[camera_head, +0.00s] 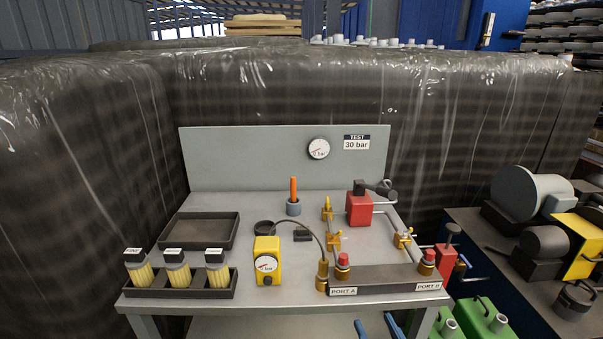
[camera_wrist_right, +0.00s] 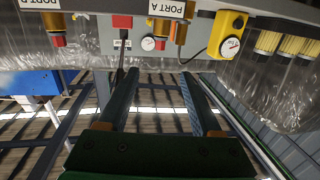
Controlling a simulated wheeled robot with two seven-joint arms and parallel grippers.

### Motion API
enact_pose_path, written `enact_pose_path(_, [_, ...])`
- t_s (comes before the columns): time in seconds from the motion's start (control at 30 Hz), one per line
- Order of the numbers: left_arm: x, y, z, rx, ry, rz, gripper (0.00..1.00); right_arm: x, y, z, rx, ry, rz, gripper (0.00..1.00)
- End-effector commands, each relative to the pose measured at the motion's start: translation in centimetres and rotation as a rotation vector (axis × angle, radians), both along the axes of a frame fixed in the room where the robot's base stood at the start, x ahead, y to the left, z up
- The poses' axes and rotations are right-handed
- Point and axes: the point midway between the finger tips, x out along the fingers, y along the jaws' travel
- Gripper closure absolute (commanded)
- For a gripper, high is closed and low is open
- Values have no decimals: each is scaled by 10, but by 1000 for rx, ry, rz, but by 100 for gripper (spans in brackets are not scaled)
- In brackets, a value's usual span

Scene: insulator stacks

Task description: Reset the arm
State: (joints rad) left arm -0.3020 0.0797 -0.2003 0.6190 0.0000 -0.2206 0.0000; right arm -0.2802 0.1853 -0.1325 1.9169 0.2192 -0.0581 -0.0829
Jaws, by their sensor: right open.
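My right gripper (camera_head: 377,325) shows at the bottom edge of the head view as two blue fingertips set apart, in front of the bench. In the right wrist view its two long dark fingers (camera_wrist_right: 160,78) stand wide apart with nothing between them. The rest of this arm is out of the head view. My left gripper and arm are not in view. The grey bench (camera_head: 205,205) stands ahead of the right gripper. Its front shows upside down at the top of the right wrist view.
The bench holds a yellow gauge box (camera_head: 267,262), a PORT A/PORT B manifold (camera_head: 385,279), a red block (camera_head: 358,209), an empty tray (camera_head: 198,245) and a rack of filters (camera_head: 178,292). Green cases (camera_head: 482,318) stand at lower right. Dark wrapped stacks (camera_head: 270,85) close off the back.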

Motion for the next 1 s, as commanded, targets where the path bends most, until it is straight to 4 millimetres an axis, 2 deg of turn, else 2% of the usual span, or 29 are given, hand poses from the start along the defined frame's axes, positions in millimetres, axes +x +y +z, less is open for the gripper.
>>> enact_pose_path(0.37, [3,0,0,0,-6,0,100,-11,-5,-81,-39,205,-17,34])
enact_pose_path(0.53, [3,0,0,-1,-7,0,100,-32,-10,-146,-72,375,-26,34])
enact_pose_path(0.67, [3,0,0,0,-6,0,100,-65,-15,-208,-106,553,-33,34])
enact_pose_path(0.77, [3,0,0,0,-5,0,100,-109,-20,-265,-144,734,-34,34])
enact_pose_path(0.8, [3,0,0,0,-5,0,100,-134,-22,-290,-164,822,-33,34])
enact_pose_path(0.87, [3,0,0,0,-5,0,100,-179,-27,-326,-194,968,-28,34])
enact_pose_path(0.9, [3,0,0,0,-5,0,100,-212,-29,-346,-215,1061,-23,34])
enact_pose_path(1.0, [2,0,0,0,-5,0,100,-283,-37,-377,-262,1257,-10,34])
